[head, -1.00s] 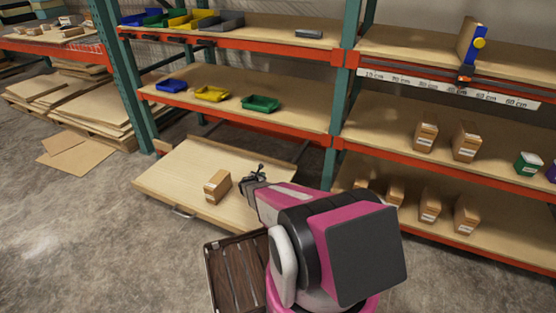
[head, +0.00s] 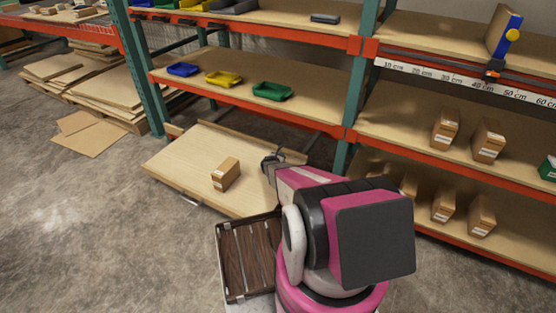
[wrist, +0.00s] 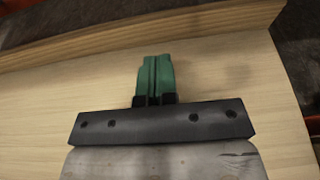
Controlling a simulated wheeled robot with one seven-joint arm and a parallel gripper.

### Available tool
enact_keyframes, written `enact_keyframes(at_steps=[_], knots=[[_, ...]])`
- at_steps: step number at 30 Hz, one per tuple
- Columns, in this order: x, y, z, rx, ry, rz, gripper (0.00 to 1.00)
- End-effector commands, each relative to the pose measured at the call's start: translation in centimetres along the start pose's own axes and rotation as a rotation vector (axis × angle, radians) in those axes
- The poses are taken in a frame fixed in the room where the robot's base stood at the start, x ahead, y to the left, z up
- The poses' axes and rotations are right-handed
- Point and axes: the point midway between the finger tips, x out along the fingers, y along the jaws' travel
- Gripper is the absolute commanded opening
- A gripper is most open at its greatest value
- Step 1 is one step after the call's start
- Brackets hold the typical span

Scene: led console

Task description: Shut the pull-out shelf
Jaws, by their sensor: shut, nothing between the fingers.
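The pull-out shelf (head: 180,168) is a pale wooden board at the bottom of the left rack bay. It sticks out toward me, with a raised strip along its back edge and a metal handle on its front edge. A small brown carton (head: 226,174) stands on it. My gripper (head: 272,158) is over the right part of the shelf, beyond the carton. In the wrist view my gripper (wrist: 156,75) has its green fingers pressed together and empty, over the board (wrist: 60,100) near its raised wooden strip (wrist: 130,32). I cannot tell whether the fingers touch the board.
Blue, yellow and green bins (head: 272,91) sit on the shelf above. Green rack posts (head: 352,125) stand beside the bay. A dark slatted tray (head: 248,258) is in front, close to my arm. Boards lie on pallets at left. The floor at front left is clear.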

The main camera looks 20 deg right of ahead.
Motion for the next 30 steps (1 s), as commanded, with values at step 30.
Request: enact_keyframes(at_steps=[30], knots=[[5.8, 0.0, 1.5, 0.001, -0.001, -0.002, 0.0]])
